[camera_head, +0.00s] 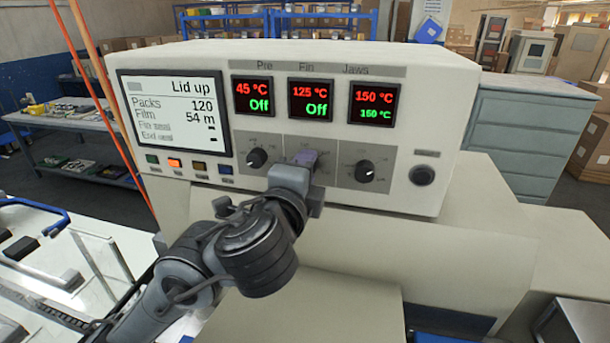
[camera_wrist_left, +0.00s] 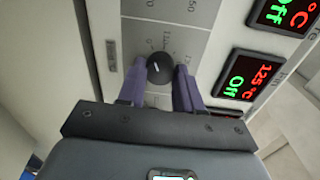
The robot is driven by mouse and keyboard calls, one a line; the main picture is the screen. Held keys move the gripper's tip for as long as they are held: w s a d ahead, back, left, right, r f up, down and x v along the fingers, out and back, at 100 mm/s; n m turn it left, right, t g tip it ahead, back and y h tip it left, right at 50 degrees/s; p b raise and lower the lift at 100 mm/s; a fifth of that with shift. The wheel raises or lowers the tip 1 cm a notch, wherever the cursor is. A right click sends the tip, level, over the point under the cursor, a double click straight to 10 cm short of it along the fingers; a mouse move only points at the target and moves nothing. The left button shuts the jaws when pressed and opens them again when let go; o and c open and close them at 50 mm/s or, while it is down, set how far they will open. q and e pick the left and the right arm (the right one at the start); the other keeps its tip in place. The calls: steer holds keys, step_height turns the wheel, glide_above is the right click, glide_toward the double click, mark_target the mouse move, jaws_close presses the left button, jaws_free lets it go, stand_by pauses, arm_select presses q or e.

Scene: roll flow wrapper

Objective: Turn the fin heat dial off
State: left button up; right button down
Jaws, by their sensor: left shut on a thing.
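The fin heat dial (camera_wrist_left: 160,68) is a round black knob on a grey scale plate, seen between the purple fingers in the left wrist view. My left gripper (camera_head: 304,158) is shut on it, one finger on each side; it also shows in the left wrist view (camera_wrist_left: 159,77). In the head view the gripper hides the dial. The Fin display (camera_head: 311,100) reads 125 °C in red and Off in green. It also shows in the left wrist view (camera_wrist_left: 249,76). My right gripper is in neither view.
The Pre dial (camera_head: 257,158) and Jaws dial (camera_head: 364,171) flank the gripper closely. A screen (camera_head: 176,114) says Lid up. A black round button (camera_head: 422,175) sits at right.

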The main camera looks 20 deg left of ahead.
arm_select(q)
steer(key=shift+n, duration=0.7)
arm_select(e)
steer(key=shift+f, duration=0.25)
arm_select(q)
steer(key=o, duration=1)
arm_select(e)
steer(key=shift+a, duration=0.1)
arm_select(q)
steer(key=shift+o, duration=0.2)
steer(key=shift+s, duration=0.1)
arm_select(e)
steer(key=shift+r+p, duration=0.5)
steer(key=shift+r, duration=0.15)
arm_select(q)
steer(key=s+d, duration=0.1)
steer(key=s, duration=0.9)
steer(key=shift+s+r, duration=0.3)
steer(key=shift+s, duration=0.05)
